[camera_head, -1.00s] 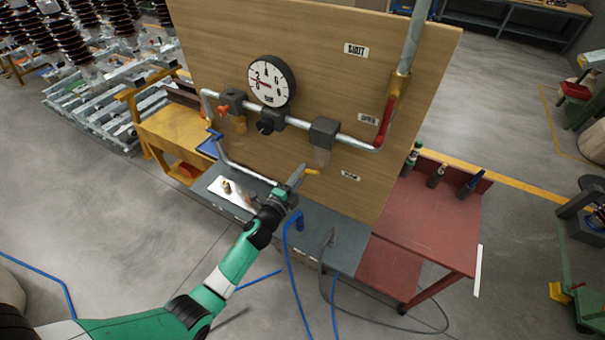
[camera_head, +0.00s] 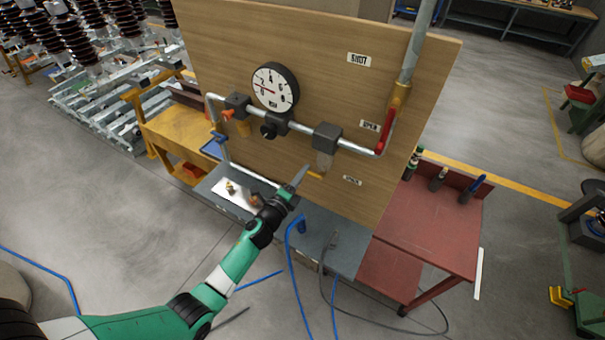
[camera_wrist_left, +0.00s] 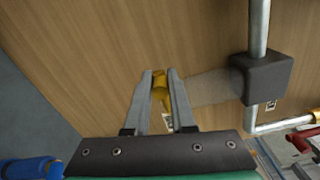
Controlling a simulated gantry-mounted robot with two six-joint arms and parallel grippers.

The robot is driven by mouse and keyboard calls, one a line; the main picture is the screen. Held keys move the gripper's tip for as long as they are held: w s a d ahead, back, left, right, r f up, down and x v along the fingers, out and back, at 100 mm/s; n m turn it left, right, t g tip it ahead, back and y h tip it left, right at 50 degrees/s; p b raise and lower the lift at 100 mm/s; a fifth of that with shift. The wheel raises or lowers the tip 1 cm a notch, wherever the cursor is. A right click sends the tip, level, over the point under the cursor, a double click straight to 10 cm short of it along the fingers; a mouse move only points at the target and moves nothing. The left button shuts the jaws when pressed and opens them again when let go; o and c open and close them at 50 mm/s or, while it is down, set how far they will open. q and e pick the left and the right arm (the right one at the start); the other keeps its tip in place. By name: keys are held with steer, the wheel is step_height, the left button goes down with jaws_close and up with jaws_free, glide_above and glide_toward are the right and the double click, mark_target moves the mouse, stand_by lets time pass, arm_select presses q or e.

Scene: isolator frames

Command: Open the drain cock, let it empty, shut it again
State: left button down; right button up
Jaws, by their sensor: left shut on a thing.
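The drain cock's yellow lever (camera_head: 315,175) sits under the clear bowl (camera_head: 324,161) that hangs from a dark block (camera_head: 327,137) on the wooden panel. In the left wrist view the yellow lever (camera_wrist_left: 159,88) lies between the two fingers of my left gripper (camera_wrist_left: 160,92), with the pale bowl (camera_wrist_left: 210,86) just right of them. In the head view my left gripper (camera_head: 299,180) reaches the lever from below left and is shut on it. The cock's outlet is not clear, and no flow can be made out. My right gripper is not in view.
A pressure gauge (camera_head: 275,87) and pipe run cross the wooden panel (camera_head: 325,60). A red lever (camera_head: 387,130) hangs beside the OPEN label (camera_head: 369,125); the SHUT label (camera_head: 357,58) is higher. A blue hose (camera_head: 289,258) hangs over the grey bench (camera_head: 345,250). A red table (camera_head: 435,230) stands right.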

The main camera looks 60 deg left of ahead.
arm_select(q)
steer(key=c, duration=0.8)
jaws_free()
steer(key=shift+o, duration=0.2)
steer(key=shift+s, duration=0.1)
steer(key=shift+s+d+r, duration=0.1)
steer(key=shift+s+d, duration=0.1)
steer(key=shift+s, duration=0.1)
steer(key=p+v, duration=0.1)
steer(key=v, duration=0.9)
steer(key=shift+s+d+p, duration=0.2)
steer(key=shift+s+p, duration=0.1)
steer(key=shift+p, duration=0.1)
